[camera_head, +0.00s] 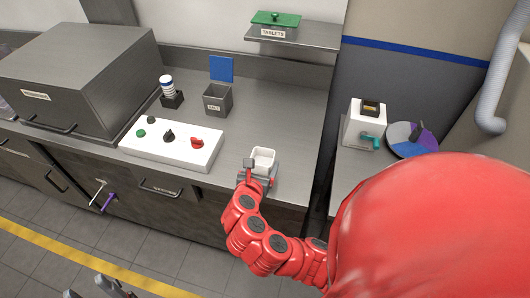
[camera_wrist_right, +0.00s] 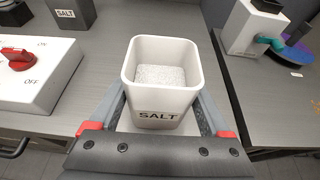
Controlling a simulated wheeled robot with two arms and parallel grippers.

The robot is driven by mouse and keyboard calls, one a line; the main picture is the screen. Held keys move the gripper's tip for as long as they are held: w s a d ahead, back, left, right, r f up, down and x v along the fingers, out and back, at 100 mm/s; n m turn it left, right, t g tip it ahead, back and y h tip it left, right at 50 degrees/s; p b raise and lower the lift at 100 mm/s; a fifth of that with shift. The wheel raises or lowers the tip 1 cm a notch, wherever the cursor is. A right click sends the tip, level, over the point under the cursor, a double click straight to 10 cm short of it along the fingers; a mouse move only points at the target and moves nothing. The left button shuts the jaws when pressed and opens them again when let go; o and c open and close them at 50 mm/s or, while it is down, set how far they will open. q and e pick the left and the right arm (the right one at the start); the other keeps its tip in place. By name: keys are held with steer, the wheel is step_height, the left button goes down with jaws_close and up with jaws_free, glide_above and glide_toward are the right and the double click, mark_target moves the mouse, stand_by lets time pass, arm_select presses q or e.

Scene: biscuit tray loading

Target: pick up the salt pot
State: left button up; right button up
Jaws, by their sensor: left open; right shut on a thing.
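The white square salt pot (camera_head: 264,157) stands upright near the front edge of the grey counter, with white salt inside. In the right wrist view the salt pot (camera_wrist_right: 160,110) shows its SALT label. My right gripper (camera_head: 260,174) is shut on the salt pot, with a finger on each side; its fingers also show in the right wrist view (camera_wrist_right: 162,125). I cannot tell whether the pot's base touches the counter. My left gripper (camera_head: 90,288) is open and empty at the bottom left, in front of the cabinets, only partly in view.
A white control box (camera_head: 180,151) with a red knob lies left of the pot. Behind are a grey SALT box (camera_head: 217,101), a blue panel (camera_head: 221,69) and a large grey box (camera_head: 80,70). A gap separates the right-hand counter, with a white device (camera_head: 357,129) and coloured disc (camera_head: 405,140).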

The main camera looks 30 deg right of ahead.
mark_target(260, 173)
steer(key=v, duration=0.1)
steer(key=p+v, duration=0.2)
steer(key=v, duration=0.1)
steer(key=shift+s+f, duration=0.15)
steer(key=shift+f, duration=0.15)
steer(key=shift+s+a, duration=0.95)
steer(key=shift+s, duration=0.15)
